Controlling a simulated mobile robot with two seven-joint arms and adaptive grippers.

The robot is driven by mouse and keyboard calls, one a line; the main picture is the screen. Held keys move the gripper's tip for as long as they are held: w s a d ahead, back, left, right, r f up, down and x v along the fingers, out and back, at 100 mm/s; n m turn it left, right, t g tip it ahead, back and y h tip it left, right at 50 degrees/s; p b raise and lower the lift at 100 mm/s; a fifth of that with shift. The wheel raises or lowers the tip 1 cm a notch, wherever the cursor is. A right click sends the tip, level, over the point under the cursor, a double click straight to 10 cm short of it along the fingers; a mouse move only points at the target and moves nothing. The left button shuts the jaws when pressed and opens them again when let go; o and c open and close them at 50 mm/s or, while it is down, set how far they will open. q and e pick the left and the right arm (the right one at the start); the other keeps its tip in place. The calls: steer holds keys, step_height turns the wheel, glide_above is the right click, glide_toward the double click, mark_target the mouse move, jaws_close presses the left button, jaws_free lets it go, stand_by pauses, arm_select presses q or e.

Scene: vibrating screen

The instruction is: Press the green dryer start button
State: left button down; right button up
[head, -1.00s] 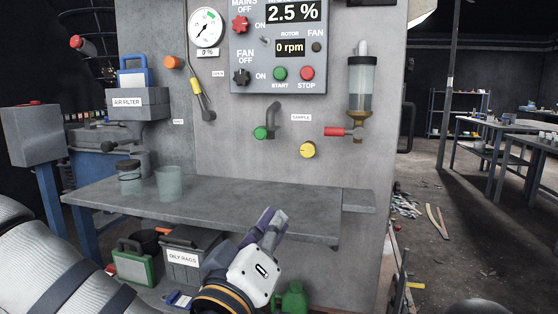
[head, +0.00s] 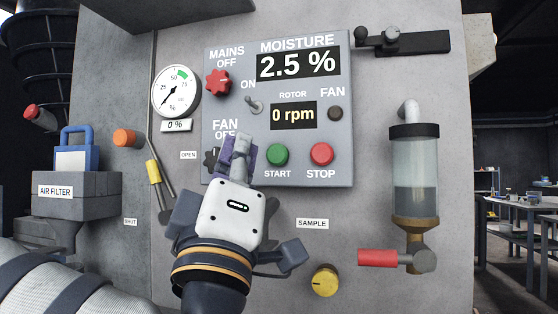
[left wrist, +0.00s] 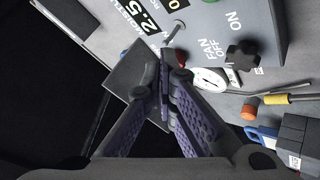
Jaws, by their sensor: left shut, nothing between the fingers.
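The green start button (head: 277,154) sits low on the grey control panel (head: 342,165), above the word START and left of the red stop button (head: 321,153). My left gripper (head: 241,146) is in front of the panel, its closed fingertips left of the green button in the head view, partly covering the black fan knob (head: 210,159). In the left wrist view the fingers (left wrist: 166,62) are together with nothing between them, and a bit of green, likely the start button (left wrist: 209,1), shows at the top edge. I cannot tell the fingertips' distance from the panel. My right gripper is out of view.
The red mains knob (head: 217,82) and a toggle switch (head: 254,105) are on the panel above the gripper. A yellow knob (head: 324,281) and a red-handled valve under a glass cylinder (head: 415,175) stick out at lower right. The displays read 2.5 % and 0 rpm.

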mark_target(277, 155)
arm_select(q)
steer(key=w+d+b, duration=0.1)
steer(key=w+d, duration=0.1)
steer(key=w, duration=0.5)
steer(key=shift+w+d+b, duration=0.35)
steer(key=shift+w+b, duration=0.05)
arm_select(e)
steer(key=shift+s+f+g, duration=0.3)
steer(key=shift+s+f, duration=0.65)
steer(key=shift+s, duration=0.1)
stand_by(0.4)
arm_select(q)
steer(key=shift+w+d, duration=0.15)
steer(key=shift+w, duration=0.25)
steer(key=shift+w+d, duration=0.15)
steer(key=shift+w, duration=0.3)
stand_by(0.6)
steer(key=shift+s+r, duration=0.1)
steer(key=shift+s, duration=0.05)
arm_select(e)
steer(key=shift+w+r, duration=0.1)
arm_select(q)
steer(key=shift+s+a+p, duration=0.3)
steer(key=shift+s+p, duration=0.1)
steer(key=shift+s, duration=0.35)
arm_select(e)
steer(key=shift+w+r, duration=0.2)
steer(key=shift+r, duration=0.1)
